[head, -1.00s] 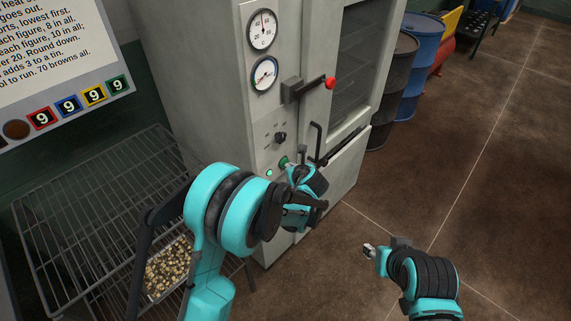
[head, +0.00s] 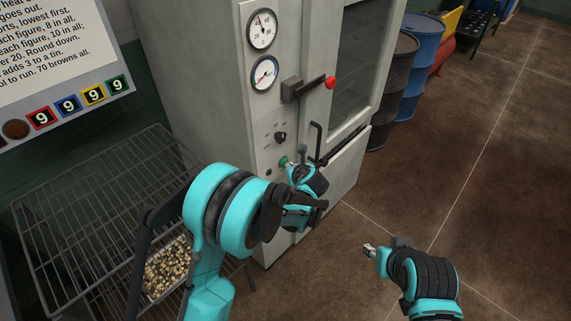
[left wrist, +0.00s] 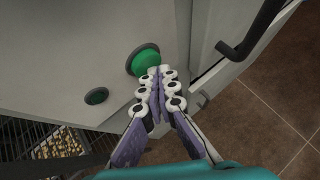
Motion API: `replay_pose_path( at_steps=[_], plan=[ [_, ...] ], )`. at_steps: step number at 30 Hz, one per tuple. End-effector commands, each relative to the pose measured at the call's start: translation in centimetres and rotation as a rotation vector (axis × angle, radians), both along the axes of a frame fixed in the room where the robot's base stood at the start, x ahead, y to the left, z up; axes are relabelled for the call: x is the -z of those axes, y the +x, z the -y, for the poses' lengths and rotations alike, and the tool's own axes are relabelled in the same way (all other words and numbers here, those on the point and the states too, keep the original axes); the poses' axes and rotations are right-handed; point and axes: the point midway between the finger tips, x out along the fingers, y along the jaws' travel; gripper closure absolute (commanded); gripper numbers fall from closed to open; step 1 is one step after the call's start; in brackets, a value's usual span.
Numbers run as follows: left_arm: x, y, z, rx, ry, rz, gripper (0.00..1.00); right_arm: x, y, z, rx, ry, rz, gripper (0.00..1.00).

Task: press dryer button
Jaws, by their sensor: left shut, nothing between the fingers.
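The dryer is a tall grey cabinet (head: 200,70). A round green button (left wrist: 146,60) sits on its front panel; it also shows in the head view (head: 284,161). A small round lamp (left wrist: 97,96) beside it is dark. My left gripper (left wrist: 159,74) is shut and empty, its fingertips at the lower right edge of the button. They look to be touching it or very close; I cannot tell which. My right gripper (head: 369,250) hangs over the floor, away from the dryer, too small to judge its fingers.
Two gauges, a dark knob (head: 280,137) and a red-tipped lever (head: 329,83) are on the dryer above the button. A dark door handle (left wrist: 254,30) is close right of the fingers. A wire rack (head: 90,190) with a tray stands left. Open floor lies right.

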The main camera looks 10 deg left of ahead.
Motion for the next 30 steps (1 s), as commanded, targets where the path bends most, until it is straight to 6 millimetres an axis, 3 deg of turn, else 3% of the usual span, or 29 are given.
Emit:
replay_pose_path(
  at_steps=[17, 30],
  plan=[
    [0.0, -0.8, 1.1, 0.001, 0.000, 0.000, 1.00, 0.2, 0.0, 0.0, 0.000, 0.000, 0.000, 0.60],
    [0.1, -3.1, 4.3, 0.003, 0.001, 0.000, 1.00, 0.6, 0.0, 0.0, 0.000, 0.000, 0.000, 0.60]
  ],
)
